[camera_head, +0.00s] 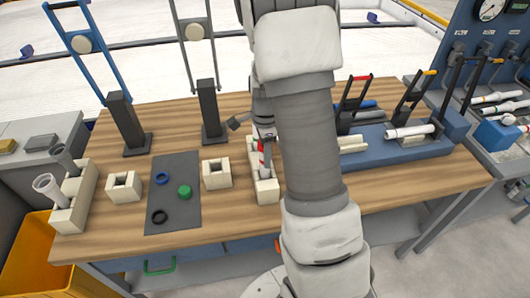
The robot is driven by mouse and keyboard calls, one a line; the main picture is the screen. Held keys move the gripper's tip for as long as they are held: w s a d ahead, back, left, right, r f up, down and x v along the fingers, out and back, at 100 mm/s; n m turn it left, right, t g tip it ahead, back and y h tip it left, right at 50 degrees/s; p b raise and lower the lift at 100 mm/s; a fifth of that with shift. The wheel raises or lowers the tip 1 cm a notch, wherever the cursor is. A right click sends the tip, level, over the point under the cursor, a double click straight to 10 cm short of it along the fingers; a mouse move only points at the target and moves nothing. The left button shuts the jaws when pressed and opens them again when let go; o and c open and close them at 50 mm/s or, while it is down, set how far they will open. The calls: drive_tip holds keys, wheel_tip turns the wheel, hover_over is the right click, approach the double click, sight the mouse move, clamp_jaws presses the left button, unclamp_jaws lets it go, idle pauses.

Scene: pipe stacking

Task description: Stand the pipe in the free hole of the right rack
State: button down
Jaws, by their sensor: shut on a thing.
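The right rack (267,193) is a cream block near the middle of the table, partly hidden behind my arm. A slim grey pipe (265,168) with red and white marks stands close to upright over it. My gripper (265,140) is at the pipe's upper part and is shut on it; the fingers are small and partly covered by my arm. I cannot tell whether the pipe's lower end is inside a hole or in front of it. The rack's holes are mostly hidden.
Left of the rack are two cream square blocks (217,174) and a dark mat (174,210) with rings and a green cap. Two dark posts (211,115) stand behind. A cream rack (74,217) with pipes is far left. A blue clamp fixture (410,146) stands right.

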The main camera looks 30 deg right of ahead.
drive_tip(key=shift+f+b, duration=0.7)
drive_tip(key=shift+f, duration=0.5)
drive_tip(key=shift+c, duration=1.3)
unclamp_jaws()
wheel_tip(320, 180, up, 17)
drive_tip(key=shift+r+p, duration=0.1)
drive_tip(key=shift+p, duration=0.65)
drive_tip(key=shift+r, duration=0.15)
